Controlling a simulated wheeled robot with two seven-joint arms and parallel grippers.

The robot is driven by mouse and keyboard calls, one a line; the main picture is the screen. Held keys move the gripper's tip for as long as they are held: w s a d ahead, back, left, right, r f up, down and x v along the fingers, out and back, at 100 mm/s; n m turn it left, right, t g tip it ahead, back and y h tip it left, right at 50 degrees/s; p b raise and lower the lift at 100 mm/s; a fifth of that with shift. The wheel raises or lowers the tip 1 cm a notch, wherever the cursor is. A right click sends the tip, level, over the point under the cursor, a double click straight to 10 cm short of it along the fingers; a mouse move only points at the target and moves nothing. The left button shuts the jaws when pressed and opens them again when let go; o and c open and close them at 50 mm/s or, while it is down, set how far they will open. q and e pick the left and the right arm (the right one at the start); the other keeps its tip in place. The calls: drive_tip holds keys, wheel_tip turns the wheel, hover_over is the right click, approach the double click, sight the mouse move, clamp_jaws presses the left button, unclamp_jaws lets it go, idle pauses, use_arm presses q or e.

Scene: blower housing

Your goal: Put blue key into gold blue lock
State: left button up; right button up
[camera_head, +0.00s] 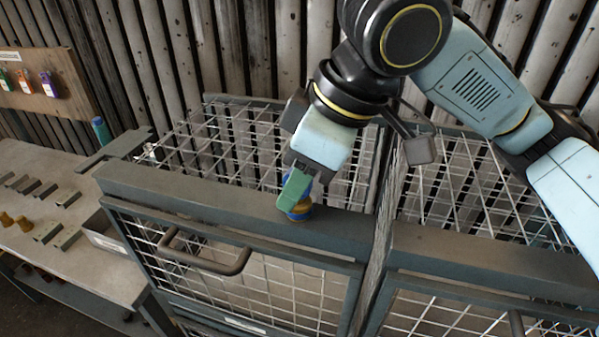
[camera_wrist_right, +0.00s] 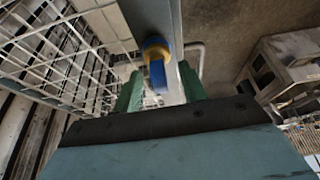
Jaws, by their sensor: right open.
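The gold and blue lock (camera_head: 299,215) sits on the top rail of a wire cage in the head view. In the right wrist view its gold ring (camera_wrist_right: 155,46) shows, with a blue piece (camera_wrist_right: 158,76) standing out of it toward my gripper. This piece looks like the blue key, but I cannot tell where key and lock part. My right gripper (camera_head: 297,188) is open, its green fingers reaching down at the lock. In the wrist view, the fingers (camera_wrist_right: 161,90) stand on either side of the blue piece with gaps. My left gripper is not in view.
The cage's top rail (camera_head: 180,192) and a barred handle (camera_head: 205,262) lie in front. A workbench (camera_head: 80,263) at left holds small metal blocks and gold pieces. A board (camera_head: 70,80) carries coloured tags. A blue cylinder (camera_head: 101,130) stands behind the bench.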

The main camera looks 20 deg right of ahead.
drive_tip(key=v, duration=1.3)
drive_tip(key=shift+r+p, duration=0.15)
drive_tip(key=shift+p, duration=0.2)
